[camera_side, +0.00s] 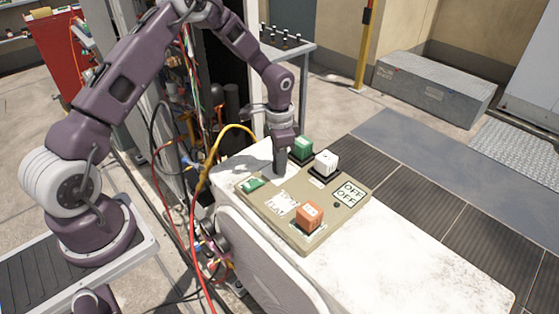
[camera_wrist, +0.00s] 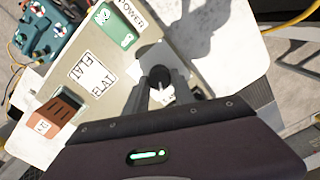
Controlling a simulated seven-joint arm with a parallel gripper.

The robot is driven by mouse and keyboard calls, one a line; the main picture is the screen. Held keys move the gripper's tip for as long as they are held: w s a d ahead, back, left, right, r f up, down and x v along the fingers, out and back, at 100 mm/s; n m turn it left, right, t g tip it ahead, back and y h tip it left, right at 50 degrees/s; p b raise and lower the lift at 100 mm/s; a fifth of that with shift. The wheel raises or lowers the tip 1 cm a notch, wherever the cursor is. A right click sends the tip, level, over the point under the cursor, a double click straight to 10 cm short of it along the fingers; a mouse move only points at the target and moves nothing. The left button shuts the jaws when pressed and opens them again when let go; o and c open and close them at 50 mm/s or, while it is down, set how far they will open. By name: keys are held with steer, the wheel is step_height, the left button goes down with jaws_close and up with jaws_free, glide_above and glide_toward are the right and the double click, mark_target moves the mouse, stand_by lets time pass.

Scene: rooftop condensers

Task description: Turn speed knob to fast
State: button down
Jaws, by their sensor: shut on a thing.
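My gripper (camera_side: 281,162) points down at the far left part of a beige control panel (camera_side: 275,208). In the wrist view my gripper (camera_wrist: 163,92) has its two grey fingers shut around a small dark round knob (camera_wrist: 160,75) with a whitish part beside it. No speed or fast marking is readable, so I cannot tell its setting or confirm its name. In the side view my fingers hide this knob. A green knob (camera_side: 303,147) and a white knob (camera_side: 326,161) stand just right of my gripper. An orange knob (camera_side: 309,215) is at the panel's front.
A green piece (camera_side: 250,184) by a POWER label (camera_wrist: 131,13) lies on the panel's left. An OFF label (camera_side: 348,193) is at the right. The panel lies on a white worn box (camera_side: 420,265). Yellow (camera_side: 206,172) and red cables hang left of it. The box top's right is clear.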

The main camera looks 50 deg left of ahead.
steer(key=c, duration=1.1)
jaws_free()
steer(key=shift+o, duration=0.2)
step_height(320, 180, up, 7)
steer(key=shift+r, duration=0.1)
steer(key=shift+r, duration=0.1)
step_height(320, 180, up, 8)
steer(key=t, duration=0.1)
glide_above(275, 179)
steer(key=s+d+r+n+t+y, duration=0.1)
steer(key=s+d+r+n, duration=0.1)
steer(key=s+r, duration=0.75)
steer(key=s+d+r+n+t, duration=0.1)
steer(key=s+d+r, duration=0.1)
steer(key=s, duration=0.6)
steer(key=s+d+r+n+t+h, duration=0.1)
steer(key=s+n+t, duration=0.1)
steer(key=s, duration=0.7)
steer(key=shift+d+r+t, duration=0.3)
steer(key=shift+d+r, duration=0.1)
